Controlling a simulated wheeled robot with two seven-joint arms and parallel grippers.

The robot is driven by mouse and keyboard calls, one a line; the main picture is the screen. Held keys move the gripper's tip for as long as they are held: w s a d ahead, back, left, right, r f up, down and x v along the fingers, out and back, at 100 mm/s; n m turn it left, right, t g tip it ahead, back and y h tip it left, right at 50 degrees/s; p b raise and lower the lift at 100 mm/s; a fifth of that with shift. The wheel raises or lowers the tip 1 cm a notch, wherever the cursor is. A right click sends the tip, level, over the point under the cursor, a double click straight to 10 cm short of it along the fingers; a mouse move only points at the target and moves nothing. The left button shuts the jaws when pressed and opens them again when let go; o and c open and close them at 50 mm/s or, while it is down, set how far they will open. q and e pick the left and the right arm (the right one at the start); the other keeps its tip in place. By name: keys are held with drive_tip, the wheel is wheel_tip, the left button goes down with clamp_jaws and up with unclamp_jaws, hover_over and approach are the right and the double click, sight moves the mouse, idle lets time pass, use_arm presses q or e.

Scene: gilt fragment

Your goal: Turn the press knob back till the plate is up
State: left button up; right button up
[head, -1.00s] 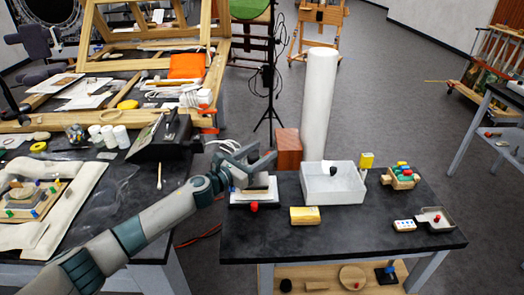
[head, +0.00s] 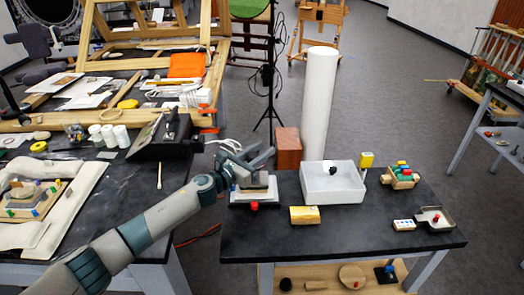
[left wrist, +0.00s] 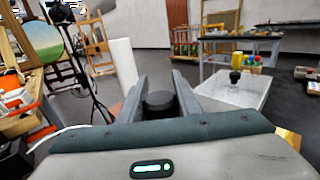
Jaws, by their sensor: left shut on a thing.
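The small press (head: 255,196) stands at the left end of the right-hand dark table, with a pale base, a grey and tan block in its middle and a red part (head: 254,206) at its front. My left gripper (head: 252,159) is over the top of the press. In the left wrist view the black round press knob (left wrist: 160,102) sits between the two fingers, and the gripper (left wrist: 160,88) is shut on it. The knob is hidden by the gripper in the head view. How high the plate stands cannot be told. My right gripper is not in view.
A white tray (head: 333,198) holding a small dark-knobbed thing is right of the press. A yellow block (head: 305,215) lies in front. A tall white cylinder (head: 318,110) and a brown box (head: 288,148) stand behind. The front middle of the table is clear.

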sight(252, 153)
use_arm(q)
drive_tip(key=n+t+y+p, duration=0.1)
drive_tip(key=y, duration=0.1)
drive_tip(key=a+n+t+y+p, duration=0.1)
drive_tip(key=n+y+p, duration=0.1)
drive_tip(key=n+t+y+p, duration=0.1)
drive_tip(key=n+t+y, duration=0.1)
drive_tip(key=shift+w+a+y, duration=0.15)
drive_tip(key=shift+w+y, duration=0.15)
drive_tip(key=shift+w, duration=0.05)
drive_tip(key=n+y, duration=0.1)
drive_tip(key=y, duration=0.1)
drive_tip(key=a+n+y, duration=0.1)
drive_tip(key=y, duration=0.1)
drive_tip(key=shift+w+n+t+p, duration=0.1)
drive_tip(key=shift+n+t+p, duration=0.2)
drive_tip(key=shift+t, duration=0.1)
drive_tip(key=shift+a+n+y+b, duration=0.25)
drive_tip(key=shift+n+y, duration=0.45)
drive_tip(key=shift+y, duration=0.4)
drive_tip(key=shift+a+n+y+b, duration=0.1)
drive_tip(key=shift+a+n+y, duration=0.15)
drive_tip(key=shift+n+y, duration=0.65)
drive_tip(key=shift+a+y, duration=0.1)
drive_tip(key=shift+y, duration=0.3)
drive_tip(key=o, duration=1.1)
